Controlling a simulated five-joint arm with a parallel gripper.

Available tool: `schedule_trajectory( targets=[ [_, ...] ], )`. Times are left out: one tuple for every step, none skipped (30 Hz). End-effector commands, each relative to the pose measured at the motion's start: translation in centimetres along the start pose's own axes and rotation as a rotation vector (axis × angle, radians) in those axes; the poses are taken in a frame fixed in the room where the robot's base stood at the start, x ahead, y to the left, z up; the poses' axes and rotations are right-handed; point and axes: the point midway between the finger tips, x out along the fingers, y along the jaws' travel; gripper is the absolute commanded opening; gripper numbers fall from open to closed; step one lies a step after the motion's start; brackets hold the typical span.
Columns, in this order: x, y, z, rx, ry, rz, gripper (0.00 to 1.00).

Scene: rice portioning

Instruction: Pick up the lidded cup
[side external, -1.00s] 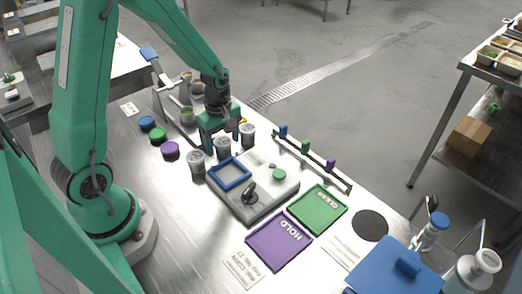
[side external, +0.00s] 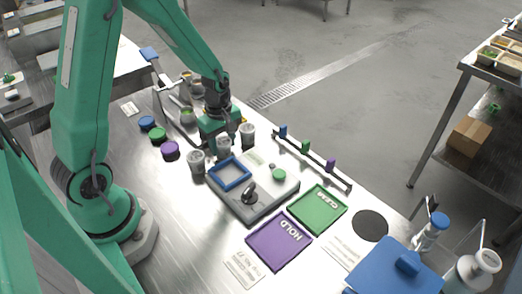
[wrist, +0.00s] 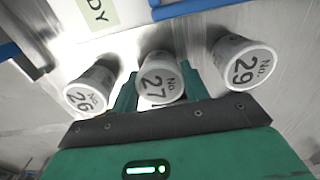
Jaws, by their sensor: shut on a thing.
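Three pale cups with numbered tops stand in a row. The middle cup (side external: 223,146), marked No. 27 in the wrist view (wrist: 158,76), is between the fingers of my gripper (side external: 217,133). My gripper, also in the wrist view (wrist: 157,92), is shut on this cup, with one finger on each side. In the side view the outer cups stand at front left (side external: 196,161) and back right (side external: 247,134). My gripper hides part of the middle cup.
A grey station with a blue square frame (side external: 247,179) and a green button (side external: 279,174) is close to the cups. Purple HOLD (side external: 279,262) and green CLEAR (side external: 337,228) trays lie beyond. Blue (side external: 147,123), green (side external: 158,134) and purple (side external: 170,150) round items stand left.

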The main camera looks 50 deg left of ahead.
Motion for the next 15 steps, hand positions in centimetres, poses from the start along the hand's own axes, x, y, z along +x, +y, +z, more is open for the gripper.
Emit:
schedule_trajectory(
  targets=[
    [0.0, 0.0, 0.0, 0.0, 0.0, 0.0, 0.22],
    [0.0, 0.0, 0.0, 0.0, 0.0, 0.0, 0.22],
    [0.0, 0.0, 0.0, 0.0, 0.0, 0.0, 0.22],
    [0.0, 0.0, 0.0, 0.0, 0.0, 0.0, 0.22],
    [0.0, 0.0, 0.0, 0.0, 0.0, 0.0, 0.22],
    [-0.1, 0.0, 0.0, 0.0, 0.0, 0.0, 0.22],
    [-0.1, 0.0, 0.0, 0.0, 0.0, 0.001, 0.22],
    [-0.1, 0.0, 0.0, 0.0, 0.0, 0.001, 0.22],
    [-0.2, 0.0, 0.0, 0.0, 0.0, 0.001, 0.22],
    [-0.3, 0.0, 0.0, 0.0, 0.0, 0.001, 0.22],
    [-0.4, 0.0, 0.0, 0.0, 0.0, 0.001, 0.22],
    [-0.6, 0.0, 0.0, 0.0, 0.0, 0.001, 0.22],
    [-0.8, 0.1, 0.0, 0.0, 0.0, 0.002, 0.22],
    [-0.9, 0.1, 0.0, 0.0, 0.001, 0.003, 0.22],
    [-1.2, 0.1, 0.0, 0.0, 0.001, 0.003, 0.22]
  ],
)
